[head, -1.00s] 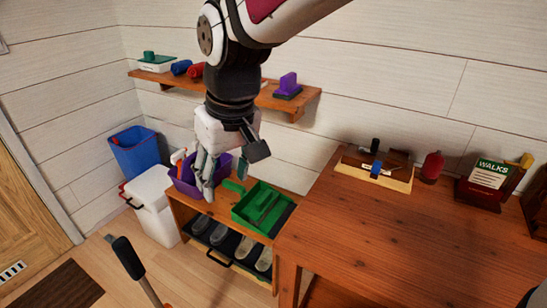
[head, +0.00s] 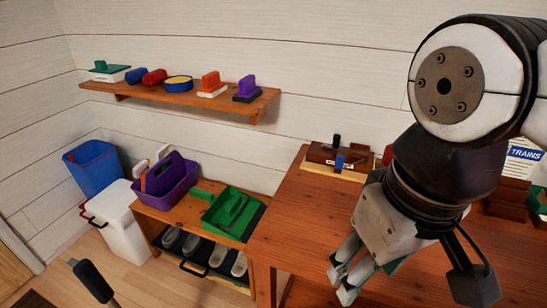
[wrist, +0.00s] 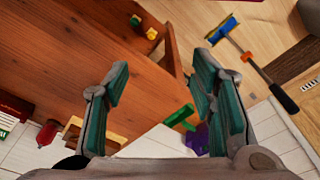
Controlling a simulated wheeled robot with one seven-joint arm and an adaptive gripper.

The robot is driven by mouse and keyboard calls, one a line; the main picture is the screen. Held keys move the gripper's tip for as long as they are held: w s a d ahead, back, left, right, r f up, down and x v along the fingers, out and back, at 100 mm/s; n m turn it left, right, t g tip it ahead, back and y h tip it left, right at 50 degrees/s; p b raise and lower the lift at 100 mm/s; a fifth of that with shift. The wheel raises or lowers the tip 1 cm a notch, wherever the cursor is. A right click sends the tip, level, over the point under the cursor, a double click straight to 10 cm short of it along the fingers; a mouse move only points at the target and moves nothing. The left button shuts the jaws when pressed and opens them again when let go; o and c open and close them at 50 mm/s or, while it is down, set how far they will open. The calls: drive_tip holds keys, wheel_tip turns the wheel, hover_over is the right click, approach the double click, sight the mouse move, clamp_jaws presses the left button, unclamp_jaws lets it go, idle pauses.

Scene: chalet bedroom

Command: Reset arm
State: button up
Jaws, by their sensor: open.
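My gripper (head: 347,275) hangs at the end of my arm on the right of the head view, over the wooden table (head: 310,213). It points down and to the left. In the wrist view my gripper (wrist: 160,88) shows its two teal-padded fingers spread apart, with nothing between them. The table's edge and the floor show beyond the fingers there. My arm hides part of the table and the things at its back right.
A low bench (head: 178,217) left of the table holds a purple caddy (head: 175,182) and a green tray (head: 247,214). A wall shelf (head: 185,93) carries brushes and sponges. A white bin (head: 120,222) and blue bin (head: 95,168) stand left. A handled tool (wrist: 245,55) shows over the floor.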

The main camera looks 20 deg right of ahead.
idle(0.3)
wheel_tip(320, 180, up, 16)
drive_tip(key=t+p, duration=0.2)
drive_tip(key=p, duration=1.1)
drive_tip(key=shift+f+t+p, duration=0.25)
drive_tip(key=shift+t+p, duration=0.15)
drive_tip(key=shift+d, duration=0.1)
